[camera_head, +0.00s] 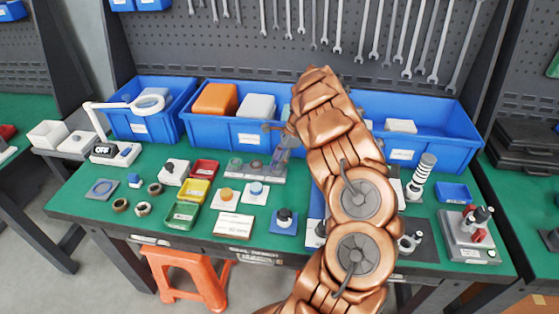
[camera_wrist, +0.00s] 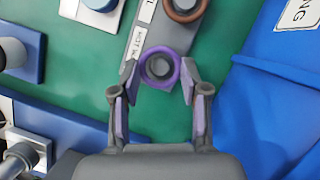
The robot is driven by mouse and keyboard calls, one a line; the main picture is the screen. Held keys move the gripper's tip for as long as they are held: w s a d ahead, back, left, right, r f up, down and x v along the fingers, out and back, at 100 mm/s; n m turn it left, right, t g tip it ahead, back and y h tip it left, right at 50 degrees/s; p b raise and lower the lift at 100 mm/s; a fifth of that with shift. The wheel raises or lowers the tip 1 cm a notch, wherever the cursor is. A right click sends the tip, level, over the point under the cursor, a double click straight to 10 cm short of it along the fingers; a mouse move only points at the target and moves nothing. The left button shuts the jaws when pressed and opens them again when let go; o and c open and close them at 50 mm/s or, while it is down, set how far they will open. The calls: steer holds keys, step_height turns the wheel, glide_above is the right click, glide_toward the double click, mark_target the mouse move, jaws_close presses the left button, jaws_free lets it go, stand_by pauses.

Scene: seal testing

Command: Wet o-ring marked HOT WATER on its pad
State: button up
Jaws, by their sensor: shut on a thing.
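In the wrist view a purple o-ring (camera_wrist: 144,62) sits between my two fingertips and around a dark round post tip (camera_wrist: 159,67). I cannot tell how far down the post the ring is. My gripper (camera_wrist: 158,78) is shut on the ring. The post belongs to a grey rack (camera_wrist: 132,67) whose label (camera_wrist: 131,45) starts with "HOT W". A brown ring (camera_wrist: 184,12) is around another post on it. In the head view the rack (camera_head: 262,176) stands mid-table, and my copper arm hides its right part. I cannot tell which pad is meant.
Blue bins (camera_head: 230,127) line the back of the green table. A grey device (camera_head: 470,235) stands at right. Small blocks with knobs (camera_head: 285,222) stand near the front edge.

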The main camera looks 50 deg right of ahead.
steer(key=shift+r, duration=0.25)
steer(key=shift+r, duration=0.4)
steer(key=shift+r, duration=0.35)
steer(key=shift+r, duration=0.3)
steer(key=shift+a+r, duration=0.1)
stand_by(0.9)
